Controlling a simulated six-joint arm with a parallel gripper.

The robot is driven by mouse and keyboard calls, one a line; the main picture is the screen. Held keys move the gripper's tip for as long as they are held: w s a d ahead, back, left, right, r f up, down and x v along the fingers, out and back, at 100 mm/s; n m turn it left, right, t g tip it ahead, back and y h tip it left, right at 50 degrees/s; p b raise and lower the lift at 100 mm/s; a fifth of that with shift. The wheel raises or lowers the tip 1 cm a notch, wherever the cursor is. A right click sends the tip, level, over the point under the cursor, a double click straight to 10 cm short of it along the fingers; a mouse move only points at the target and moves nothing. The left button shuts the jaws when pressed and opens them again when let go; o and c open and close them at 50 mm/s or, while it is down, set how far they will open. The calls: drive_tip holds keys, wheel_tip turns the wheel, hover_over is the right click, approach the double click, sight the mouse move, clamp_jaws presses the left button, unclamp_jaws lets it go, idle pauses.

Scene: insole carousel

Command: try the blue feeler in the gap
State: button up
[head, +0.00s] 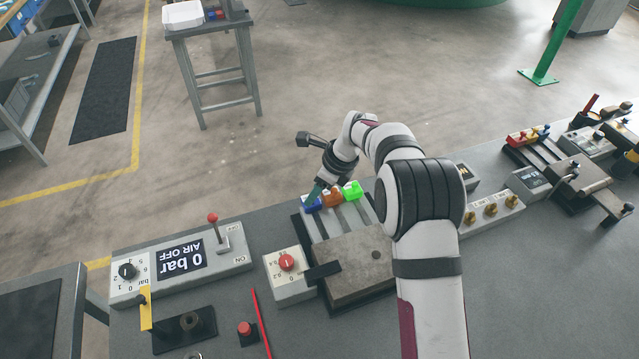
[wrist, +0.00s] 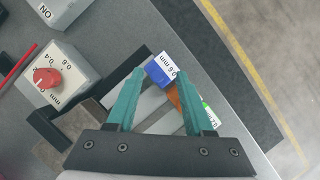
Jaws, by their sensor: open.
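The blue feeler (head: 311,204) has a blue block handle marked 0.6 mm and lies leftmost in a row with an orange feeler (head: 332,198) and a bright green feeler (head: 352,190). Grey strips run from the row towards a grey metal block (head: 352,262); the gap itself is not clearly visible. My gripper (head: 315,190) is open, with teal fingers, right at the blue handle. In the wrist view the blue handle (wrist: 161,70) shows between the tips of my gripper (wrist: 160,75), with nothing held. I cannot tell whether the fingers touch it.
A selector box with a red knob (head: 287,262) marked in mm stands left of the feeler fixture. An air panel (head: 181,264) reading 0 bar, AIR OFF, with a red-topped lever (head: 213,219) is further left. Brass knobs (head: 490,210) and more fixtures stand right.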

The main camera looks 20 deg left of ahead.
drive_tip(key=v, duration=1.5)
drive_tip(key=shift+r, duration=0.3)
drive_tip(key=s+d+r+n+h, duration=0.3)
drive_tip(key=s+d+n, duration=0.5)
drive_tip(key=s+d, duration=1.15)
drive_tip(key=s+d+f+n, duration=0.2)
drive_tip(key=s, duration=0.4)
drive_tip(key=s+d+f+n, duration=0.1)
drive_tip(key=s+d+n, duration=0.1)
drive_tip(key=s, duration=0.4)
drive_tip(key=shift+s+f, duration=0.2)
drive_tip(key=shift+f, duration=0.15)
idle(2.7)
